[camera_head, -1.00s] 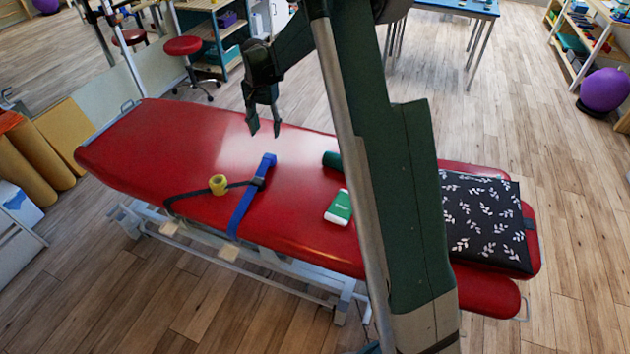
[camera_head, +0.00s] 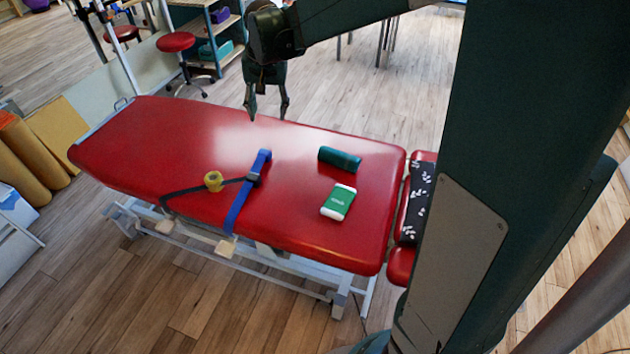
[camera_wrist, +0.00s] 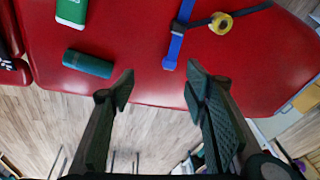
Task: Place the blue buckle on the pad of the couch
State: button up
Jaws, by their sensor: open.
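The red couch pad (camera_head: 150,130) lies in the middle of the head view. A blue strap (camera_head: 240,205) runs across it, and a dark buckle (camera_head: 254,180) sits where a black strap meets it. In the wrist view the blue strap (camera_wrist: 173,48) and the dark buckle (camera_wrist: 179,26) show ahead of the fingers. The far part of the strap lies on the pad; its near end reaches the front edge. My gripper (camera_head: 267,110) is open and empty, fingers down, around the pad's far edge, apart from the strap. In the wrist view my gripper (camera_wrist: 160,82) has nothing between its fingertips.
A yellow roll (camera_head: 213,181) lies by the black strap. A dark green roll (camera_head: 339,158) and a green-and-white box (camera_head: 338,202) lie right of the blue strap. A patterned black cushion (camera_head: 415,200) is partly hidden by my arm. The pad's left part is clear.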

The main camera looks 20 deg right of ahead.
jog(key=s+r+n+t, duration=0.1)
jog(key=s+n+t, duration=0.1)
jog(key=s, duration=1.5)
jog(key=s+r+n+t, duration=0.1)
jog(key=s+n+t, duration=0.1)
jog(key=s, duration=1.5)
jog(key=shift+a+r+n+t, duration=0.15)
jog(key=shift+r+n+t, duration=0.15)
jog(key=shift+n, duration=0.6)
